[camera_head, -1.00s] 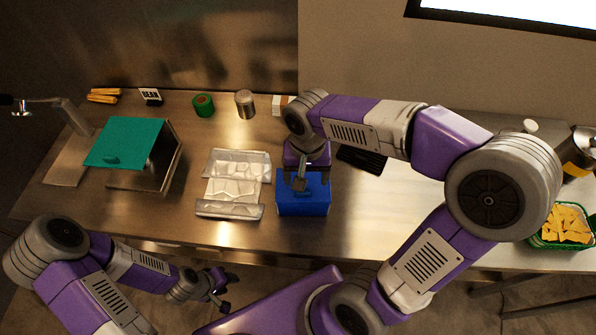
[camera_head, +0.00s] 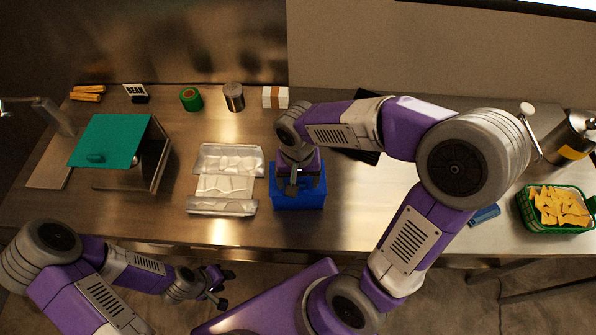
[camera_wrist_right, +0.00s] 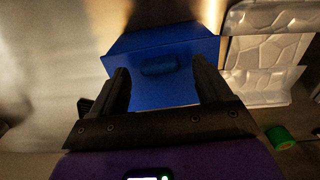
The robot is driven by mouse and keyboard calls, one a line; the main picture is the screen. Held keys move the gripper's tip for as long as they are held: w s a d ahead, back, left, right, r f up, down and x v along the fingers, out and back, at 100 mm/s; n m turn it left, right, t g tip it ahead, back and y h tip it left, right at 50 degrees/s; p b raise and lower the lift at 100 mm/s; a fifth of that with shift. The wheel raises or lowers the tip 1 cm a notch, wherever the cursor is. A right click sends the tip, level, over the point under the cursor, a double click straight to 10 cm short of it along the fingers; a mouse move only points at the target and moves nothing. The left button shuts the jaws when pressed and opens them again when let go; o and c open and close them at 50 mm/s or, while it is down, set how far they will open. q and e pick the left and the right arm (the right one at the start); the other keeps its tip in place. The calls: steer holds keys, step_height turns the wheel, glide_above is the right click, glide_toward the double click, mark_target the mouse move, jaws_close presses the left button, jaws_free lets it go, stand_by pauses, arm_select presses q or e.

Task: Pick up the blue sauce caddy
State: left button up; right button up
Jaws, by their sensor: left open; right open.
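The blue sauce caddy (camera_head: 312,198) stands on the metal counter, right of the crinkled foil-like tray. My right gripper (camera_head: 292,188) is over the caddy, pointing down, and hides part of its top. In the right wrist view the caddy (camera_wrist_right: 190,50) lies ahead of the open fingers (camera_wrist_right: 162,82), with a rounded blue handle (camera_wrist_right: 158,67) between them in the picture. Whether the fingers touch it I cannot tell. My left gripper (camera_head: 218,286) is open and empty, low in front of the counter.
The silvery tray (camera_head: 225,163) lies close left of the caddy. A green-lidded box (camera_head: 112,141) stands farther left. A green roll (camera_head: 191,99), a metal can (camera_head: 234,97) and a white box (camera_head: 275,97) line the back. A chip basket (camera_head: 524,212) is at right.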

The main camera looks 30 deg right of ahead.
steer(key=shift+f, duration=0.8)
arm_select(q)
steer(key=shift+f, duration=0.2)
arm_select(e)
steer(key=shift+c, duration=0.4)
